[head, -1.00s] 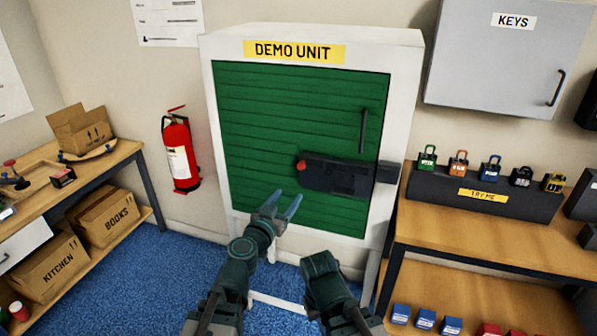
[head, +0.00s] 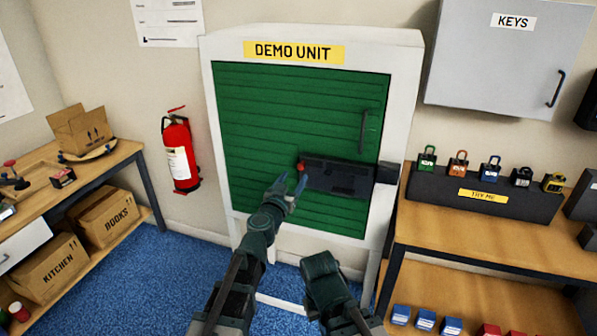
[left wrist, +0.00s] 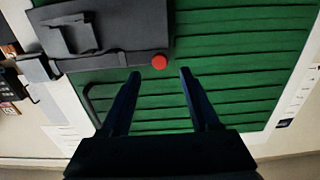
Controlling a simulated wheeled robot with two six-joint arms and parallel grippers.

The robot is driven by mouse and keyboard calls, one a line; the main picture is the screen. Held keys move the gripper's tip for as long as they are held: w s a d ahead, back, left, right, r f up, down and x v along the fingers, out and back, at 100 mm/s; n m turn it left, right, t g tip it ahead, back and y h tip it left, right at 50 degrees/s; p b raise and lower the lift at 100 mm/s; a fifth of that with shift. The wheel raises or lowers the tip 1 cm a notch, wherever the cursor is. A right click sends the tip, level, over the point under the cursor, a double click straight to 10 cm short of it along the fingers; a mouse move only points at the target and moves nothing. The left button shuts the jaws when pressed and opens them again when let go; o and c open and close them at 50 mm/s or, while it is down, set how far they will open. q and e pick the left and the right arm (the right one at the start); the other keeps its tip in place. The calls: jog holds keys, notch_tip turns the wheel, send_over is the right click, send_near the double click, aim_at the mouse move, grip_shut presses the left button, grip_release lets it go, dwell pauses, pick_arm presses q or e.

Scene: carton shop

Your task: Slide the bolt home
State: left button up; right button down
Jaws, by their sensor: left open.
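The dark bolt assembly (head: 338,177) is mounted on the green door (head: 290,110) of the demo unit, with a red knob (head: 301,167) at its left end. A dark keeper (head: 388,173) sits on the white frame to its right. My left gripper (head: 289,182) is open and empty, just below and left of the red knob. In the left wrist view the red knob (left wrist: 160,62) lies ahead, between the lines of the two open fingers (left wrist: 159,74), and no finger is seen touching it. My right arm shows at the bottom, but its gripper cannot be made out.
A dark vertical handle (head: 364,131) stands above the bolt on the door. A bench with a padlock display (head: 484,195) is at the right. A red fire extinguisher (head: 180,153) hangs at the left.

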aim_at(300, 168)
pick_arm(q)
jog(key=x, duration=0.5)
jog(key=shift+w, duration=0.1)
grip_shut()
dwell(1.2)
